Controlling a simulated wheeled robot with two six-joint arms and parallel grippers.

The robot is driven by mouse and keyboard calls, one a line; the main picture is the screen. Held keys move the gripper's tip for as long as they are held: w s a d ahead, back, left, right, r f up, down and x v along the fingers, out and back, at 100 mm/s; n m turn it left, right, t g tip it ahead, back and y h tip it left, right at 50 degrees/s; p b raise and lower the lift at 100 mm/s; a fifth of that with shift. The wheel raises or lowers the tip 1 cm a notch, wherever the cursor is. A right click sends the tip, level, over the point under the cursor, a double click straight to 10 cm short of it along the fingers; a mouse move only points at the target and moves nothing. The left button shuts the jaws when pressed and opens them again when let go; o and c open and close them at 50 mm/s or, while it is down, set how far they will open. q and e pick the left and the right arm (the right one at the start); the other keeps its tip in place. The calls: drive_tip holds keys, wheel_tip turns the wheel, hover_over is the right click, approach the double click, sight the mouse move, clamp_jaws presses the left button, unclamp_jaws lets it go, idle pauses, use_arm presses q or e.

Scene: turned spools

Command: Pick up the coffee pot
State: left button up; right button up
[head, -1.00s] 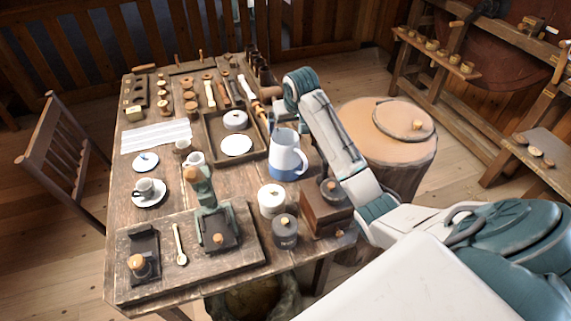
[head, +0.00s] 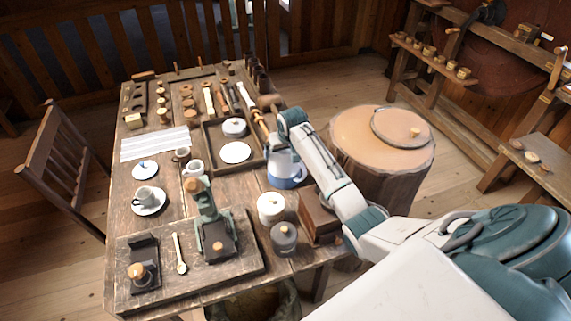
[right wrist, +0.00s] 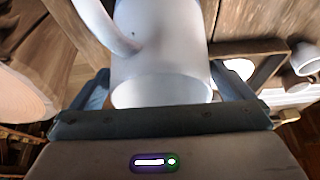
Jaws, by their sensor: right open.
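The coffee pot (head: 287,180), a white jug with a blue base, stands upright on the right side of the wooden table. My right gripper (head: 280,149) is at the pot's upper part and partly hides it in the head view. In the right wrist view, the pot (right wrist: 163,55) with its curved handle lies between the two open fingers of the right gripper (right wrist: 163,88). I cannot tell whether either finger touches it. My left gripper is not in view.
A wooden tray (head: 207,133) with white round pieces is left of the pot. A white lidded jar (head: 271,207), a grey lidded jar (head: 284,239) and a wooden box (head: 318,215) stand in front. A round stump table (head: 350,140) is to the right.

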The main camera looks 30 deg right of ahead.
drive_tip(key=shift+w+f, duration=0.15)
drive_tip(key=shift+f, duration=0.35)
drive_tip(key=c, duration=1.4)
drive_tip(key=shift+w+r, duration=0.1)
drive_tip(key=shift+r, duration=0.05)
drive_tip(key=c, duration=0.3)
drive_tip(key=shift+d, duration=0.1)
